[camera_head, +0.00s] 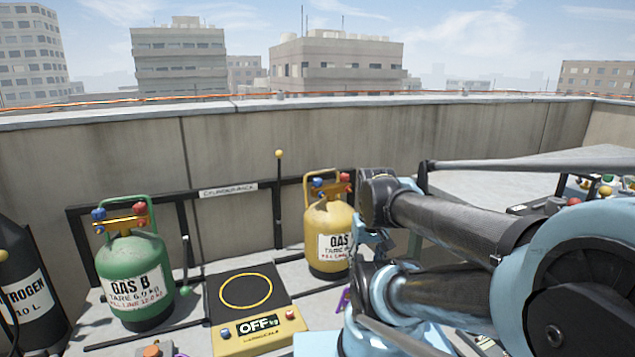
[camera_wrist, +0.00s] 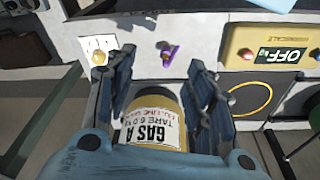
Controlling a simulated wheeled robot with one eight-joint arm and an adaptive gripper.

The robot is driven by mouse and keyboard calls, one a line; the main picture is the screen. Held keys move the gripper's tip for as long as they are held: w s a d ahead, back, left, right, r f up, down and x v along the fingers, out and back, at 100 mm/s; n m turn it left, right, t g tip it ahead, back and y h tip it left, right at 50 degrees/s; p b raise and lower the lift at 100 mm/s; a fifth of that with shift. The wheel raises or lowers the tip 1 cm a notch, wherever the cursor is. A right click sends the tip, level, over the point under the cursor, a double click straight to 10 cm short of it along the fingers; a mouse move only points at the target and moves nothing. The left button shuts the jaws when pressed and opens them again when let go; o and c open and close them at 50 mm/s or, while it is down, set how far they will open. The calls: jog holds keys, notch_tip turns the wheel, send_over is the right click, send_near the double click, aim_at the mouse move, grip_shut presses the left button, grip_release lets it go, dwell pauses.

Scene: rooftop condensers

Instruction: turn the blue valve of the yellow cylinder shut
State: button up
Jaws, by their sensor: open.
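The yellow cylinder (camera_head: 325,250), labelled GAS, stands upright in the rack at the back, beside the scale. Its blue valve (camera_head: 317,183) is at the top left and a red valve (camera_head: 345,177) at the top right. In the wrist view the cylinder's labelled body (camera_wrist: 152,125) shows upside down between my fingers, and its valves are hidden there. My gripper (camera_wrist: 161,62) is open, with one finger on each side of the view of the cylinder. I cannot tell whether it touches anything. In the head view my arm partly covers the cylinder's right side.
A green GAS B cylinder (camera_head: 136,270) with its own blue and red valves stands left. A scale (camera_head: 258,335) reading OFF lies between the cylinders. A dark nitrogen cylinder (camera_head: 22,290) is far left. A thin upright rod (camera_head: 279,200) and the rack bar (camera_head: 228,193) are behind.

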jog(key=w+a+r+n, duration=0.1)
jog(key=w+r+n, duration=0.2)
jog(key=w+r, duration=0.5)
notch_tip(320, 180, up, 23)
jog(key=n+g, duration=0.2)
jog(key=n, duration=0.7)
send_over(318, 179)
notch_tip(318, 179, down, 17)
jog(key=shift+s+f, duration=0.1)
jog(key=shift+s, duration=0.05)
jog(key=shift+c, duration=0.6)
jog(key=c, duration=0.9)
